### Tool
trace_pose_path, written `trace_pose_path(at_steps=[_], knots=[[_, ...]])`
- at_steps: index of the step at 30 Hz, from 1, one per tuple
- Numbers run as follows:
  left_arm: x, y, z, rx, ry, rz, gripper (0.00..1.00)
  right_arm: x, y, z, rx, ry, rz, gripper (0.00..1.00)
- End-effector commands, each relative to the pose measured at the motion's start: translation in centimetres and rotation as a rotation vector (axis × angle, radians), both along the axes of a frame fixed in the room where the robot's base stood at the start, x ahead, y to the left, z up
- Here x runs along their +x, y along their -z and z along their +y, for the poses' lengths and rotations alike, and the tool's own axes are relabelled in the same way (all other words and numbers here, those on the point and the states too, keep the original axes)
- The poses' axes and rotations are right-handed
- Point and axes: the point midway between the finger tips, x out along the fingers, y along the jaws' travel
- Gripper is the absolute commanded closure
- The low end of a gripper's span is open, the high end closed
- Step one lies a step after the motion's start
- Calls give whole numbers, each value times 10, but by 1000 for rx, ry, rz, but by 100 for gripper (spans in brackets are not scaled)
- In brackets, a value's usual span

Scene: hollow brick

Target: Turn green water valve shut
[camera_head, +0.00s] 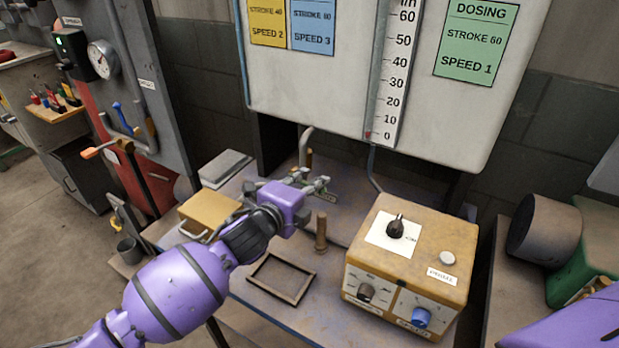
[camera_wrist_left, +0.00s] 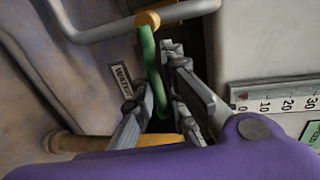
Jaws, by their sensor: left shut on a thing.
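The green water valve handle (camera_wrist_left: 149,62) shows in the left wrist view as a green bar hanging from a brass fitting (camera_wrist_left: 148,19) on a grey pipe. A WATER label (camera_wrist_left: 123,79) is beside it. My left gripper (camera_wrist_left: 160,75) has its fingers on both sides of the green handle and is shut on it. In the head view my left gripper (camera_head: 312,184) reaches over the bench to the pipework below the white panel. There the handle is mostly hidden by the fingers. My right gripper is not in view.
A tan control box (camera_head: 405,262) with knobs stands right of the left gripper. A short brown post (camera_head: 321,232) and an empty frame (camera_head: 281,278) are nearer. A yellow box (camera_head: 209,212) is to the left. The white panel (camera_head: 400,110) hangs behind.

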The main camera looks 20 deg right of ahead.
Motion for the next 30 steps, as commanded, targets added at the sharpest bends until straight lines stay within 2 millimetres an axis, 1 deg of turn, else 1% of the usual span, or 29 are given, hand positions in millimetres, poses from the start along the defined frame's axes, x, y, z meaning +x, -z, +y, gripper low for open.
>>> trace_pose_path(at_steps=[9, 10, 13, 14, 23, 26, 30], knots=[[1, 3, 2, 11, -3, -6, 100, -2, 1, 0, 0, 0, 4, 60], [1, 3, 2, 11, -3, -6, 87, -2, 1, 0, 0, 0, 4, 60], [1, 4, 2, 11, -3, -4, 74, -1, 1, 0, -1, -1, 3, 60], [1, 4, 2, 10, -3, -3, 72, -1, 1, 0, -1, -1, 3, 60], [-1, 3, 2, 7, -1, 0, 72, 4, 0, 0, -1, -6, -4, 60], [-4, 2, 7, 6, -3, 0, 72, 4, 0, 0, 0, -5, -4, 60], [-18, -2, 25, 6, -2, 0, 72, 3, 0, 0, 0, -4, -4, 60]])
